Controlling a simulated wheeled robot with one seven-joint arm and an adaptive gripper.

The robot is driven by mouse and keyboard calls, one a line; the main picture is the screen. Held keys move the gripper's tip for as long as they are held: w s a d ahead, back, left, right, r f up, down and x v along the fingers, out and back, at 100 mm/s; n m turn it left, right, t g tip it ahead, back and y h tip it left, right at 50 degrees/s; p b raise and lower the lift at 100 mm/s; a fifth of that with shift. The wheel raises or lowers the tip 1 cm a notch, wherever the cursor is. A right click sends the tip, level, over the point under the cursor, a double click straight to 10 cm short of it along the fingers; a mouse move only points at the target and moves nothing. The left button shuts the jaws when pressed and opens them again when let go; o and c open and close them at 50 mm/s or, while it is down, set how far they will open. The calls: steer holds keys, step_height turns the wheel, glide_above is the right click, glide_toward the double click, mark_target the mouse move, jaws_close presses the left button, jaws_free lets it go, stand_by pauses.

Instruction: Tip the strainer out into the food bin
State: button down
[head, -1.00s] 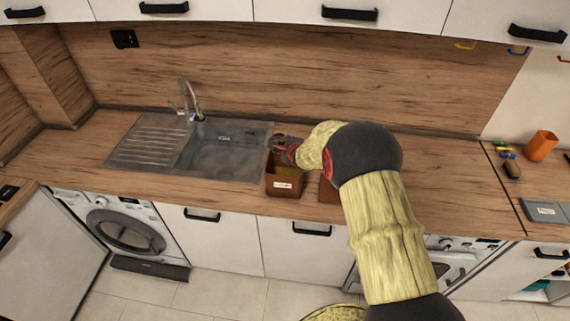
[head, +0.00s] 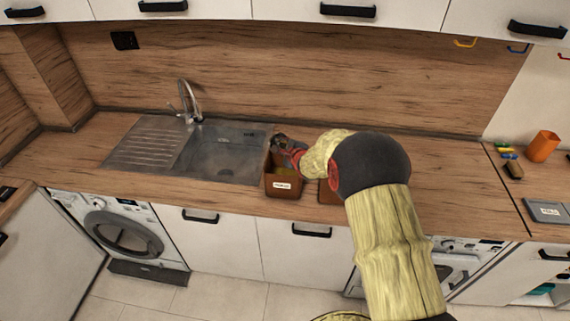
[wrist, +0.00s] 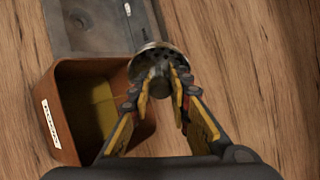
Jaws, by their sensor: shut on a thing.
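The strainer (wrist: 152,52) is a small round grey metal cup with holes. The food bin (head: 284,186) is a brown open box with a white label, on the worktop right of the sink. In the wrist view the bin (wrist: 97,63) has a yellow-green patch inside. The strainer (head: 279,140) is at the bin's back edge in the head view and near its upper right corner in the wrist view. I cannot tell whether anything has fallen out.
A grey sink (head: 225,158) with a tap (head: 190,103) is just left of the bin. A second brown container (head: 328,193) is right of the bin, partly hidden by my arm. An orange cup (head: 543,146) stands far right. The worktop behind my arm is clear.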

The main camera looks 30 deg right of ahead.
steer(key=shift+w+f, duration=0.2)
steer(key=shift+w, duration=0.05)
steer(key=shift+s+b, duration=0.35)
steer(key=shift+b, duration=0.1)
steer(key=shift+f, duration=0.1)
steer(key=shift+t, duration=0.3)
steer(key=shift+s+d+b, duration=0.1)
steer(key=shift+s+b, duration=0.05)
steer(key=shift+b, duration=0.25)
steer(key=shift+b, duration=0.35)
steer(key=shift+s+t, duration=0.3)
steer(key=shift+b, duration=0.45)
